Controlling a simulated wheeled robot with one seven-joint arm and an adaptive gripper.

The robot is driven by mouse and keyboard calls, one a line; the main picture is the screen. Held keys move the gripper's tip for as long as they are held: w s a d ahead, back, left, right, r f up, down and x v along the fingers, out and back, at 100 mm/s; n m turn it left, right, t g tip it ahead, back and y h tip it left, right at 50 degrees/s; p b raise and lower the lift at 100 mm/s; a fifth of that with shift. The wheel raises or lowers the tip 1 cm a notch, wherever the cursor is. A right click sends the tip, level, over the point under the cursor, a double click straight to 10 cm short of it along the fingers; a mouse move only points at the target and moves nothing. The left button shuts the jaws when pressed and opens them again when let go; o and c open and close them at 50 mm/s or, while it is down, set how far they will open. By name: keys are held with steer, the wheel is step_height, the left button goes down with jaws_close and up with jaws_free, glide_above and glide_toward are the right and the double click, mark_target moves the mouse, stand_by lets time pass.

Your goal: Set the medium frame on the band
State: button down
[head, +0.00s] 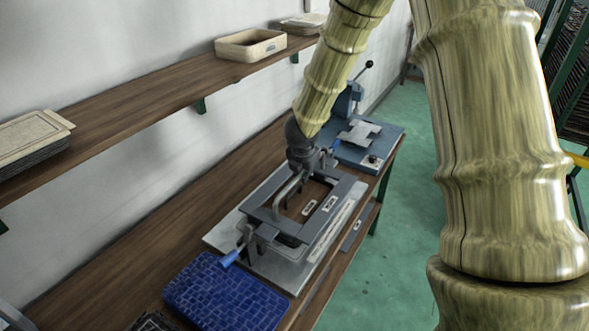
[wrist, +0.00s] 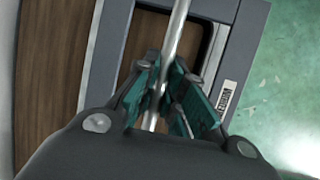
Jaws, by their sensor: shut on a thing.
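The medium frame (head: 328,213) is a dark grey rectangular frame with an open middle and a bent metal handle. Its label reads as MEDIUM in the wrist view (wrist: 227,96). My gripper (head: 302,166) is shut on the frame's handle (wrist: 178,35). The teal fingers of my gripper (wrist: 168,84) lie on both sides of the bar. The frame is over a light grey panel (head: 222,239) on the bench; I cannot tell whether they touch. Brown wood shows through the opening. I cannot clearly pick out the band, which may be partly hidden under the frame.
A clamp with a blue handle (head: 232,256) stands at the frame's near corner. A blue patterned pad (head: 222,296) lies in front. A blue machine base (head: 378,154) stands behind. The wall shelf (head: 140,98) holds a beige tray (head: 250,45) and stacked panels (head: 32,138). Green floor (head: 375,265) lies right.

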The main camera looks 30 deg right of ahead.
steer(key=w, duration=0.1)
steer(key=w+a+p, duration=0.1)
steer(key=w+a, duration=0.1)
steer(key=shift+f+p, duration=0.3)
steer(key=shift+p, duration=0.05)
steer(key=shift+d+f, duration=0.1)
steer(key=shift+f, duration=0.35)
steer(key=shift+f+b, duration=0.65)
steer(key=shift+b, duration=0.15)
steer(key=c, duration=1.5)
jaws_free()
steer(key=shift+r, duration=0.15)
